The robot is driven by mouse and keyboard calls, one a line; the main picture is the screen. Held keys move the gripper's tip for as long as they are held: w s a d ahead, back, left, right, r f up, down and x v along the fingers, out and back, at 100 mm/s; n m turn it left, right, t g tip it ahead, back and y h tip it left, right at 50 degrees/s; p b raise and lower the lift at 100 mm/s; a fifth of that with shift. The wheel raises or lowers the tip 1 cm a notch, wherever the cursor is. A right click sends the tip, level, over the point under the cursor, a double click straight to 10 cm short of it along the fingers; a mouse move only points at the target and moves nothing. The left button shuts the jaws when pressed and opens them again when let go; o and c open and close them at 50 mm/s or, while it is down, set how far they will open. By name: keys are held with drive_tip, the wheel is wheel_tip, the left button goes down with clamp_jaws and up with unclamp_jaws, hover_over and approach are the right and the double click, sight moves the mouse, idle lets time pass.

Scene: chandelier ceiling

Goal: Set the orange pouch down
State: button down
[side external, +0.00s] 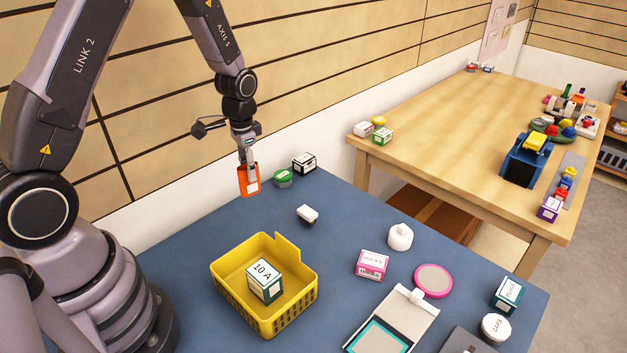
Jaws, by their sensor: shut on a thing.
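The orange pouch (242,184) hangs upright in the air above the far left part of the blue table (190,225). My gripper (250,167) is shut on its upper part, pointing down. A pale patch shows on the pouch's front, partly behind a gripper finger. Clear space separates the pouch from the yellow basket, which stands lower and nearer the camera. The exact height of the pouch above the table is hard to tell.
A yellow basket (295,312) holds a box marked 10 A (265,280). Near the pouch are a green tin (282,179), a black-and-white box (304,163) and a small white-and-black block (307,214).

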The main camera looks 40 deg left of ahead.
drive_tip(key=w+d+r+n, duration=0.1)
drive_tip(key=w+d, duration=0.1)
drive_tip(key=d, duration=0.5)
drive_tip(key=w+d+r+n, duration=0.1)
drive_tip(key=w+d+r, duration=0.1)
drive_tip(key=d, duration=0.5)
drive_tip(key=w+f, duration=0.3)
drive_tip(key=w, duration=0.1)
drive_tip(key=w+d+f, duration=0.1)
drive_tip(key=w+f, duration=0.2)
drive_tip(key=w, duration=0.1)
drive_tip(key=w+d+f, duration=0.1)
drive_tip(key=w+f, duration=0.2)
drive_tip(key=w, duration=0.2)
drive_tip(key=shift+d+f, duration=0.25)
drive_tip(key=shift+f, duration=0.05)
drive_tip(key=shift+w+f, duration=0.1)
drive_tip(key=shift+f, duration=1.5)
drive_tip(key=shift+f, duration=0.15)
drive_tip(key=c, duration=0.9)
unclamp_jaws()
drive_tip(key=shift+c, duration=0.2)
